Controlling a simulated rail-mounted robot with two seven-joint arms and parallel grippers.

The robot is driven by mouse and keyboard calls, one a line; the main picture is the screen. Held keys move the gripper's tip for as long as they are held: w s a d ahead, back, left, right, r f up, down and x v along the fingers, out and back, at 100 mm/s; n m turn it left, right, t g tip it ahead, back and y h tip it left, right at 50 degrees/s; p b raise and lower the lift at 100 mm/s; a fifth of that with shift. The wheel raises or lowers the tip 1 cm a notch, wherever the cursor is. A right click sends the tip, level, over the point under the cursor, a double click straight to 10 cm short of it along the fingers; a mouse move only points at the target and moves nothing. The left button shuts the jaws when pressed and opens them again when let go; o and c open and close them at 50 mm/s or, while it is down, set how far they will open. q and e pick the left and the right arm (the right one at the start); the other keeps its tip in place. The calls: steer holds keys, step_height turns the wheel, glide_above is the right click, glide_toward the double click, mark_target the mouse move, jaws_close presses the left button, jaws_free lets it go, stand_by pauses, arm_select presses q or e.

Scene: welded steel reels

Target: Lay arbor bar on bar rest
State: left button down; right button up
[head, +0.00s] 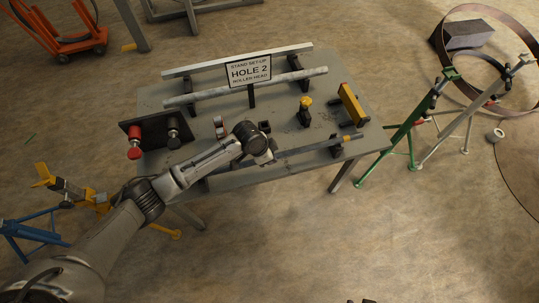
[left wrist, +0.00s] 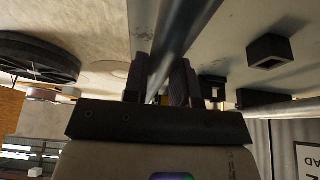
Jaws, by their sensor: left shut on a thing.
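My left gripper (head: 268,160) is over the front edge of the grey table (head: 290,138). It is shut on a long grey round bar, the arbor bar (head: 310,147), which has an orange band near its right end. In the left wrist view the bar (left wrist: 182,35) runs between the two dark fingers (left wrist: 160,85). A dark bar rest (head: 335,151) stands under the bar's right part; I cannot tell whether they touch. My right gripper is not in view.
Red and black knobbed pieces (head: 134,150), a yellow-topped piece (head: 305,106) and a yellow block (head: 352,104) stand on the table. A green stand (head: 408,125) is to the right.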

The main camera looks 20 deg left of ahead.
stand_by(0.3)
arm_select(q)
steer(key=c, duration=0.9)
jaws_free()
steer(key=shift+w, duration=0.1)
steer(key=shift+o, duration=0.3)
steer(key=shift+f, duration=0.25)
steer(key=o, duration=0.8)
steer(key=shift+r, duration=0.1)
steer(key=shift+o, duration=0.2)
